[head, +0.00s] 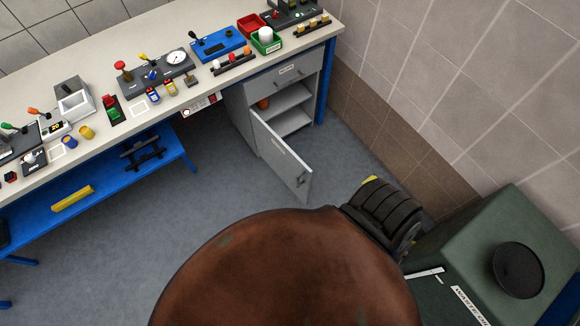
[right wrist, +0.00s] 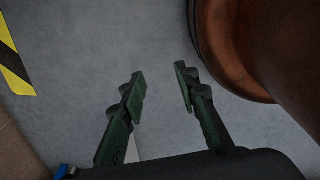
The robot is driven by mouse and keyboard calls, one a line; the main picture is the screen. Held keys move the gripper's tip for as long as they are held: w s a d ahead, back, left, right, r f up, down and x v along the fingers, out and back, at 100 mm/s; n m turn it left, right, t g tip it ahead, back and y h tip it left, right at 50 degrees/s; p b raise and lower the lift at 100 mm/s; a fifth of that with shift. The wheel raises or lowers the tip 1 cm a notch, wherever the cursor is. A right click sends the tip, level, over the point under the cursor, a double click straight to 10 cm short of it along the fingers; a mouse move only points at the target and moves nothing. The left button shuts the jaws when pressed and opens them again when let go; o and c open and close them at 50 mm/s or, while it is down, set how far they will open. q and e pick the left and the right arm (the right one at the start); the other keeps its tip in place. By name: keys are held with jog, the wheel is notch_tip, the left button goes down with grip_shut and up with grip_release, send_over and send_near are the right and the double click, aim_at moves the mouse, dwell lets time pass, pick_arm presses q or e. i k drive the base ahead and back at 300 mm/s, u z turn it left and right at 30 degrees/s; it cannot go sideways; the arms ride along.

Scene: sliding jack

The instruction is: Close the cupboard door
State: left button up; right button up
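The cupboard (head: 240,112) stands under the right end of the workbench. Its grey door (head: 282,156) is hinged at the left and stands wide open into the room, with a dark handle (head: 301,181) near its free edge. Shelves and an orange object (head: 263,103) show inside. My right gripper (right wrist: 158,82) is open and empty in the right wrist view, over grey floor. A pale strip (right wrist: 132,150) shows behind its fingers; I cannot tell what it is. I cannot make out my right gripper in the head view. My left gripper is not in view.
The workbench top (head: 205,12) carries several tools and fixtures. A green box-shaped body (head: 450,250) stands at the lower right, near the tiled wall (head: 440,60). A large brown rounded surface hides the lower middle. Floor (head: 215,170) left of the door is clear.

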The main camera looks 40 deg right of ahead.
aim_at(292, 172)
jog(key=z, duration=1.3)
